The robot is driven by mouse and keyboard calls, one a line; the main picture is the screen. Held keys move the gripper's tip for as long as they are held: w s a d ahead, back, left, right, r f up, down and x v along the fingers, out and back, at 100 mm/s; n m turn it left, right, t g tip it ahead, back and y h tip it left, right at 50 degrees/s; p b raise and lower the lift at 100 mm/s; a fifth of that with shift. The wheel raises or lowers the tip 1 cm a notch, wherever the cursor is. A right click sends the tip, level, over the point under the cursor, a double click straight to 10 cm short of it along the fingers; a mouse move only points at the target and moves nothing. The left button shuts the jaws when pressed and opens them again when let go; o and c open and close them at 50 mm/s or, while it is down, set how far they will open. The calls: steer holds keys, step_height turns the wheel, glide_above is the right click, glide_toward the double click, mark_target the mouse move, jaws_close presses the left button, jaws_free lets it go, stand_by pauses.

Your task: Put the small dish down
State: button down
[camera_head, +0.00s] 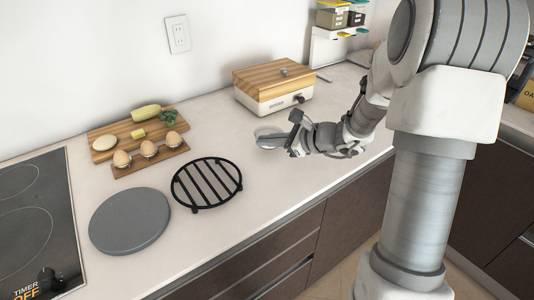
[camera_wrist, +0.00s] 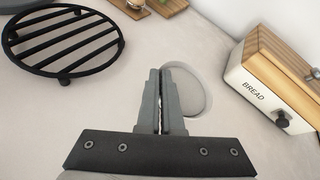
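The small dish (camera_head: 266,131) is pale, round and shallow, and it shows at the end of my gripper (camera_head: 279,139) over the counter. In the wrist view the dish (camera_wrist: 195,86) shows as a pale oval just right of the fingers. The fingers of my gripper (camera_wrist: 161,88) are nearly together, with a thin bright edge between them that looks like the dish's rim. Part of the dish is hidden behind the fingers. I cannot tell whether its underside touches the counter.
A black round trivet (camera_head: 207,184) lies left of my gripper, with a grey round plate (camera_head: 130,220) beyond it. A bread box (camera_head: 273,88) stands behind. A cutting board (camera_head: 120,142), an egg holder (camera_head: 150,160) and a cooktop (camera_head: 35,220) are farther left. Bare counter (camera_head: 265,195) lies in front.

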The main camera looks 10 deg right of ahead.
mark_target(267, 162)
step_height(267, 162, down, 4)
steer(key=shift+r+b, duration=0.1)
steer(key=shift+b, duration=0.35)
steer(key=c, duration=1)
jaws_free()
steer(key=shift+c, duration=0.2)
steer(key=p+v, duration=0.1)
steer(key=v, duration=1.1)
steer(key=shift+r+p, duration=0.1)
steer(key=shift+p, duration=0.3)
